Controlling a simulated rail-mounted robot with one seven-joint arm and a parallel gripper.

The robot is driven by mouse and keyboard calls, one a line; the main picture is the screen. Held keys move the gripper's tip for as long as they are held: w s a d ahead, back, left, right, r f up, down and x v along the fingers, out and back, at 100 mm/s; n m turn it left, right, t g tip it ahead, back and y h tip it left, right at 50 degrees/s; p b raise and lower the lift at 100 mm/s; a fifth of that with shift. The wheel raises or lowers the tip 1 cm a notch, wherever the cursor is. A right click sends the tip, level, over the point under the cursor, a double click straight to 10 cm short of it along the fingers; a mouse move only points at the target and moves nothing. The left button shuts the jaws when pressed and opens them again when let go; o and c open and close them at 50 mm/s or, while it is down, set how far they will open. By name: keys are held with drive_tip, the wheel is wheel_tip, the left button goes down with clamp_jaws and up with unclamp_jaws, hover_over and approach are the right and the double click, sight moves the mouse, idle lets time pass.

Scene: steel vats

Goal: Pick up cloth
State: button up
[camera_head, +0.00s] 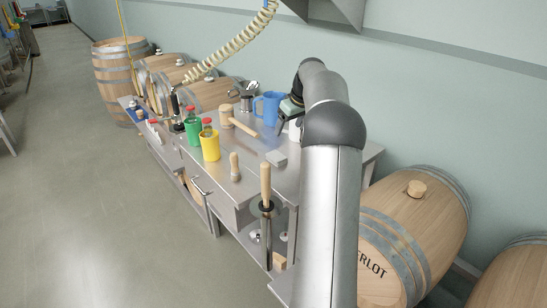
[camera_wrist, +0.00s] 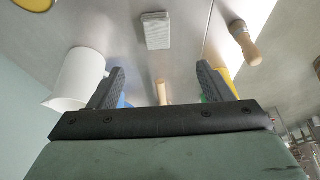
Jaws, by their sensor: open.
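A small light grey rectangular pad, probably the folded cloth (camera_head: 276,158), lies flat on the steel table near its right end. In the wrist view the same pad (camera_wrist: 157,31) shows at the top centre, beyond my fingertips and apart from them. My gripper (camera_wrist: 160,78) is open, with nothing between its two dark fingers. In the head view my gripper (camera_head: 281,127) hangs over the back of the table, near the blue jug, partly hidden by my arm.
A white jug (camera_wrist: 77,80) stands close beside the left finger. A blue jug (camera_head: 269,107), wooden mallet (camera_head: 240,126), green cup (camera_head: 193,132), yellow cup (camera_head: 210,147) and wooden-handled brush (camera_head: 234,168) stand or lie around. Bare steel surrounds the pad. Barrels (camera_head: 418,225) stand beyond the table.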

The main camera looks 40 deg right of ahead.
drive_tip(key=p, duration=0.2)
hover_over(277, 155)
drive_tip(key=s, duration=0.3)
drive_tip(key=f, duration=1)
drive_tip(key=shift+a+f, duration=0.2)
drive_tip(key=shift+f, duration=0.15)
drive_tip(key=shift+w+p+x, duration=0.15)
drive_tip(key=shift+p+x, duration=0.45)
drive_tip(key=shift+x, duration=0.8)
drive_tip(key=shift+w+p+x, duration=0.15)
drive_tip(key=shift+p+x, duration=0.4)
drive_tip(key=shift+x, duration=0.85)
drive_tip(key=shift+d+r, duration=0.15)
drive_tip(key=c, duration=1.1)
